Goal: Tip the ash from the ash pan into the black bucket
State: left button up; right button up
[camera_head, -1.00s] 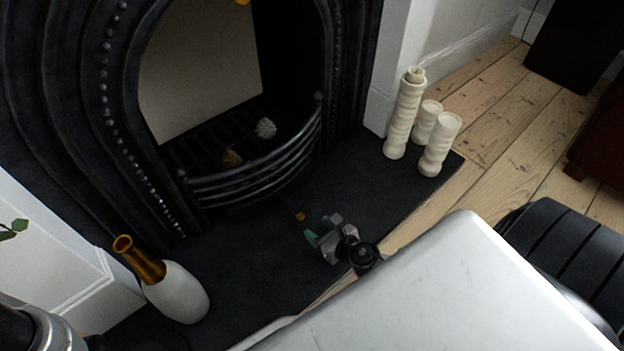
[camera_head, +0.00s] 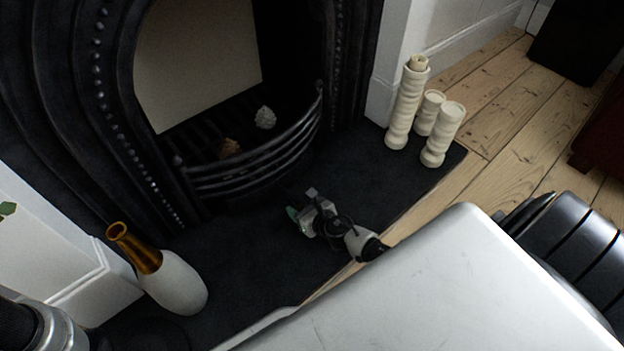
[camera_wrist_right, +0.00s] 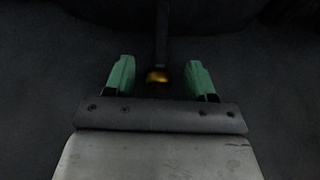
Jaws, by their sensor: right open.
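My right gripper (camera_head: 299,206) is low over the dark hearth, reaching toward the grate. In the right wrist view its green fingers (camera_wrist_right: 160,82) are open, with a gap on each side of a brass knob (camera_wrist_right: 157,76). The knob ends a dark rod (camera_wrist_right: 162,38) that runs away from me; this looks like the ash pan's handle. The pan itself and any ash are hidden in darkness under the grate. I cannot make out the black bucket for certain; a dark rounded shape (camera_head: 150,334) shows at the lower left. My left gripper is out of view.
The black fireplace with its curved grate bars (camera_head: 262,158) stands ahead. A white and gold vase (camera_head: 180,288) is at the left of the hearth. Several cream candle pillars (camera_head: 407,105) stand at its right end. Floorboards (camera_head: 500,120) to the right are clear.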

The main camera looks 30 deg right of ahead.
jog(key=shift+x, duration=0.95)
grip_shut()
